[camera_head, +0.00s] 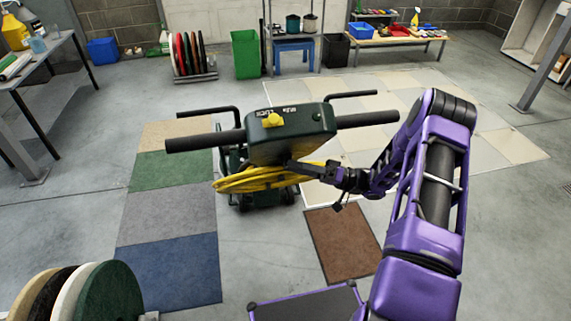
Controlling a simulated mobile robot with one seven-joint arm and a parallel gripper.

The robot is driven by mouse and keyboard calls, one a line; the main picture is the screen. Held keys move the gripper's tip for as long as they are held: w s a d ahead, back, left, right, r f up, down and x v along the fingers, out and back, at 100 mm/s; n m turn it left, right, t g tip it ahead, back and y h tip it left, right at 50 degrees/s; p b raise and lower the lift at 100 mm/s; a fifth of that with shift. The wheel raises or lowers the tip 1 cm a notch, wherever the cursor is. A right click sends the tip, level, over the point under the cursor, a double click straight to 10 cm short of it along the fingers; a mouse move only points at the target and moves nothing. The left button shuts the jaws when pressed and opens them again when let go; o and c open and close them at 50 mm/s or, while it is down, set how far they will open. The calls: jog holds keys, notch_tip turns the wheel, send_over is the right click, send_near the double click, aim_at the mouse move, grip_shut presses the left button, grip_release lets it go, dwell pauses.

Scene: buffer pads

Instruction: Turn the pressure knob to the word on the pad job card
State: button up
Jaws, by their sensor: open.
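The yellow pressure knob (273,120) sits on top of the dark green control head of the floor machine (305,124). White lettering stands beside the knob on its far side; it is too small to read surely, and I cannot tell which word the knob points at. My gripper (294,167) is open, below and to the right of the knob, in front of the head's near side and by the coiled yellow cable (240,183). It is apart from the knob. I cannot make out a pad job card.
Black handlebars (205,141) stick out on both sides of the head. Carpet samples (175,208) lie left and a brown mat (342,240) lies in front. Round pads (108,292) stand at the lower left. A table (38,55) stands at the left. Pale tiles cover the floor behind.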

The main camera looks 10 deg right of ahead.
jog(key=shift+x, duration=1.45)
jog(key=shift+c, duration=0.3)
grip_shut()
